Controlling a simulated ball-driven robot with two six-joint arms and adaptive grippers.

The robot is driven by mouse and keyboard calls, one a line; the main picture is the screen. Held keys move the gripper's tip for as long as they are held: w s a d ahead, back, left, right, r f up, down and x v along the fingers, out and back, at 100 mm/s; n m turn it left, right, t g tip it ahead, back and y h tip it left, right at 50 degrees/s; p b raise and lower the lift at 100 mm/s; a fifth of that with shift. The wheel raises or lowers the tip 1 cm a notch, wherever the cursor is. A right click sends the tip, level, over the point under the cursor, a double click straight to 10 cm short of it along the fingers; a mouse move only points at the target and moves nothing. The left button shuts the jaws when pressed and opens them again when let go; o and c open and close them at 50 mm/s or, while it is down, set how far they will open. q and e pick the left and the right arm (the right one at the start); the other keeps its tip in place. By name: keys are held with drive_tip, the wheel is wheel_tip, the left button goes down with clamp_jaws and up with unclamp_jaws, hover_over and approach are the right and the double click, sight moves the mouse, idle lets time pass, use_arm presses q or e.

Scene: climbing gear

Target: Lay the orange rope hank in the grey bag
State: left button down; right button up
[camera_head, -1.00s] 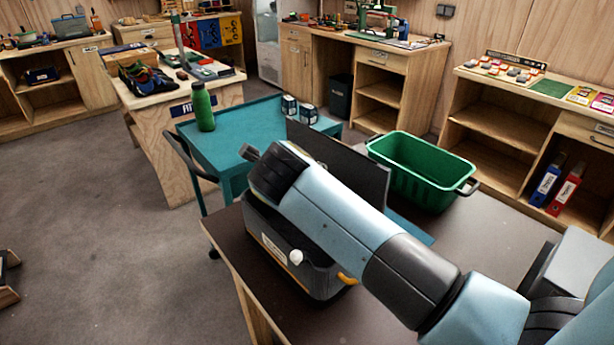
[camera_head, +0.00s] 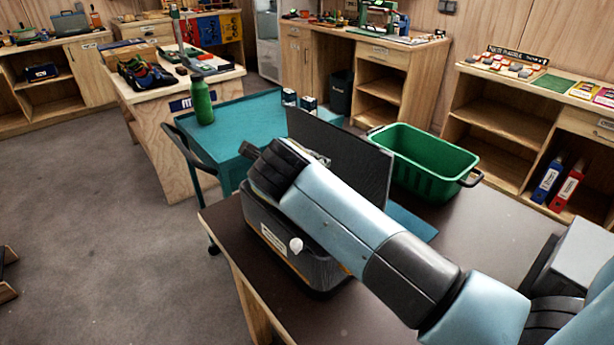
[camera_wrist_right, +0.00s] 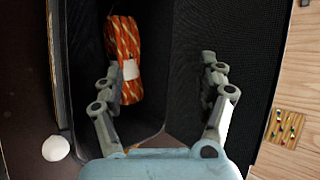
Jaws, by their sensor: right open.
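The grey bag (camera_head: 312,272) stands open on the brown table, a dark, box-like case with its stiff flap (camera_head: 350,160) raised behind it. In the right wrist view its dark inside (camera_wrist_right: 168,105) fills the middle. The orange rope hank (camera_wrist_right: 123,48), with a white band, lies inside along the left wall. My right gripper (camera_wrist_right: 160,66) is open above the bag, its left finger beside the hank and its right finger well apart from it. In the head view my right arm hides the hank and the gripper's fingers. My left gripper is not in view.
A green crate (camera_head: 425,165) stands behind the bag on the brown table (camera_head: 480,235). A teal trolley (camera_head: 235,135) with a green bottle (camera_head: 202,103) stands beyond. A white knob (camera_head: 296,245) sticks out at the bag's front.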

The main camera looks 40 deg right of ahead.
wheel_tip(320, 180, up, 10)
idle(0.5)
drive_tip(key=shift+f, duration=0.1)
idle(0.5)
